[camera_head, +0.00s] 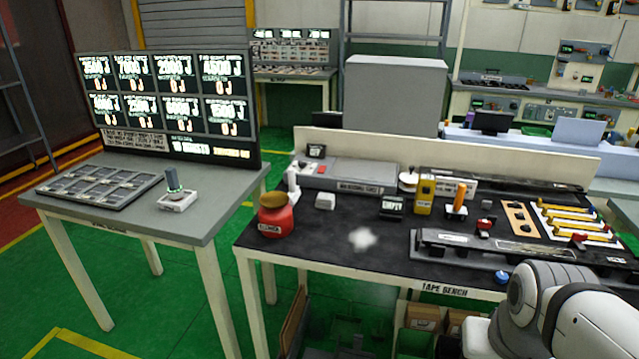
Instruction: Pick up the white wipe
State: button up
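The white wipe (362,239) lies on the black top of the tape bench (330,250), left of its middle and near the front edge. It looks like a small, soft, crumpled white patch with blurred edges. It lies flat with clear bench around it and nothing on it. My white arm shows at the lower right, well to the right of the wipe. My gripper is not in the picture, so I cannot see whether it is open or shut.
A red jar (275,220) stands left of the wipe. A small white block (325,201) and a dark display box (391,207) sit behind it. A long grey fixture (480,246) lies to the right. A grey table (215,215) with a display board (170,105) stands at left.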

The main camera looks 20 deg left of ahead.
aim_at(325, 201)
jog(key=k, duration=0.55)
jog(key=u, duration=0.45)
jog(key=i, duration=0.6)
jog(key=u, duration=0.5)
jog(key=i, duration=1.25)
jog(key=z, duration=0.35)
